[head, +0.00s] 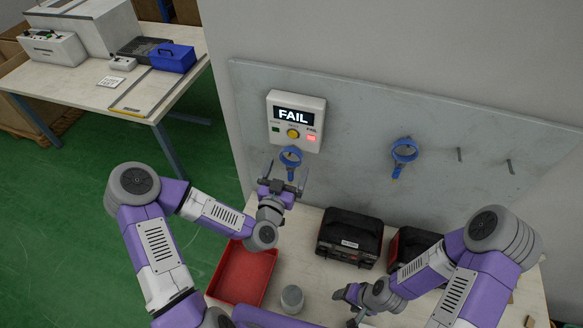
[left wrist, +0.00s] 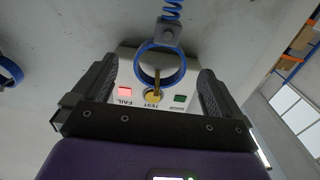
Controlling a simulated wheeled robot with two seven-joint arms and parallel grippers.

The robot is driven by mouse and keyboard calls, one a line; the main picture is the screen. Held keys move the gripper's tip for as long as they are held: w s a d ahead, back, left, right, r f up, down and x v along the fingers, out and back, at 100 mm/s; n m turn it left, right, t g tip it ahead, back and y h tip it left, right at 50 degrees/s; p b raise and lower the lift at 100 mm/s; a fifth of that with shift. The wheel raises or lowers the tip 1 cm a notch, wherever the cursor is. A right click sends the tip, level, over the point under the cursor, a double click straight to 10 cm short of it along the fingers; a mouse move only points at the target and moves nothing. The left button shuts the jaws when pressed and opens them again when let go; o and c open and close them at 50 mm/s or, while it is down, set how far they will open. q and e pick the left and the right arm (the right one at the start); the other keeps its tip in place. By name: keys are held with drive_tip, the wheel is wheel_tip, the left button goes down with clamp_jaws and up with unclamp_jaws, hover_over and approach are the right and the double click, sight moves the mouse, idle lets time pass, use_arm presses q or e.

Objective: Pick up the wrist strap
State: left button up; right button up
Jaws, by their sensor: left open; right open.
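A blue wrist strap (head: 291,150) hangs just below the white tester in the head view. In the left wrist view the same strap (left wrist: 139,65) is a blue ring with a grey clasp and a blue coiled cord. My left gripper (head: 286,171) is open, its fingers on either side of the strap; I cannot tell whether they touch it. The fingers also show in the left wrist view (left wrist: 158,85). A second blue strap (head: 404,148) hangs on the board to the right, away from both grippers. My right gripper (head: 346,302) is open and empty, low over the table.
The tester (head: 317,139) reads FAIL with a red light, behind the left gripper. On the table are a red tray (head: 240,275), a grey cylinder (head: 292,298) and two black-and-red cases (head: 350,235). Empty hooks (head: 459,154) are at right. A side bench (head: 85,85) stands far left.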

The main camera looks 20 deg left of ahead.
sight(291, 164)
use_arm(q)
drive_tip(key=w+p, duration=0.1)
drive_tip(key=w, duration=0.4)
drive_tip(key=shift+c, duration=0.3)
drive_tip(key=c, duration=1)
drive_tip(key=shift+c, duration=0.2)
drive_tip(key=shift+s+r, duration=0.1)
